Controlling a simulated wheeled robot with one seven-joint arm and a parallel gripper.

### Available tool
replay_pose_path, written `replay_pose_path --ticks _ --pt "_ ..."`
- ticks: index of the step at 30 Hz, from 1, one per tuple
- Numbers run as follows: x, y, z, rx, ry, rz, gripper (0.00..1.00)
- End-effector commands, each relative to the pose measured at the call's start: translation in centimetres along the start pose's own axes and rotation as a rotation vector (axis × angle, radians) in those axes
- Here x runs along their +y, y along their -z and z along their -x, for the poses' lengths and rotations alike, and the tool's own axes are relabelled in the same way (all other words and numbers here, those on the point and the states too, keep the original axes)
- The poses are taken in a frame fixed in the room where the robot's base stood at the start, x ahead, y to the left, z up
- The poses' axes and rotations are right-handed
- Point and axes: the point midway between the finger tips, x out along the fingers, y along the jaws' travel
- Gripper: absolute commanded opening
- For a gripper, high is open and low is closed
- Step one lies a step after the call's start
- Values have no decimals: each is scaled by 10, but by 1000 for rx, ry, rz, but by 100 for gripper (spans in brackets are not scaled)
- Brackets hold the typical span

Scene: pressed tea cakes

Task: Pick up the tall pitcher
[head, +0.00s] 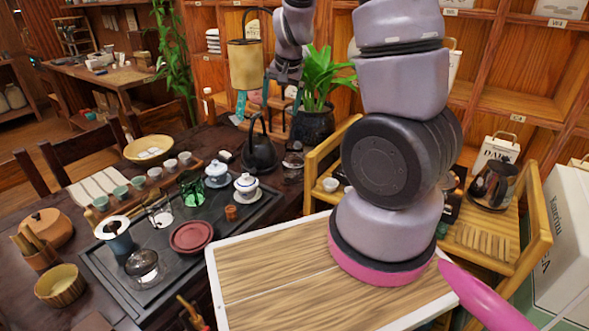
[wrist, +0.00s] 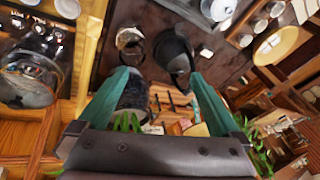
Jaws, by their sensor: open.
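My gripper (head: 282,98) is open and empty, with teal fingers, above the far end of the dark table near the potted plant. In the wrist view the open fingers (wrist: 160,76) frame the tabletop. A clear glass vessel (head: 293,162), which looks like the tall pitcher, stands right of the black kettle (head: 259,152), below my gripper. In the wrist view the pitcher (wrist: 130,40) lies beyond the left fingertip and the kettle (wrist: 175,52) beyond the right one. Nothing touches the fingers. A second glass vessel (head: 494,185) stands on the wooden stand at right, so which is meant is uncertain.
The leafy plant's pot (head: 312,126) stands close behind the pitcher. A lantern (head: 245,55) hangs left of my gripper. The black tea tray (head: 120,276) holds cups, lidded bowls and a red dish. The yellow wooden stand (head: 541,225) is at right.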

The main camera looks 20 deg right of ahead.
Motion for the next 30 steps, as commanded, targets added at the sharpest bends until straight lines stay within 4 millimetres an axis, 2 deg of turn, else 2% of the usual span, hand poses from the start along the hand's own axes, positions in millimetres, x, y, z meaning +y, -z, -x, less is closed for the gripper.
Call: replay_pose_path --ticks 1,3,7,12,24,30 --pt "7 0 -24 6 -48 5 100" --pt "17 4 -49 27 -104 10 100" --pt "32 9 -81 66 -183 26 100" --pt "44 13 -100 96 -234 39 100" --pt "58 19 -145 100 -242 39 100" --pt "60 21 -156 100 -240 39 100"
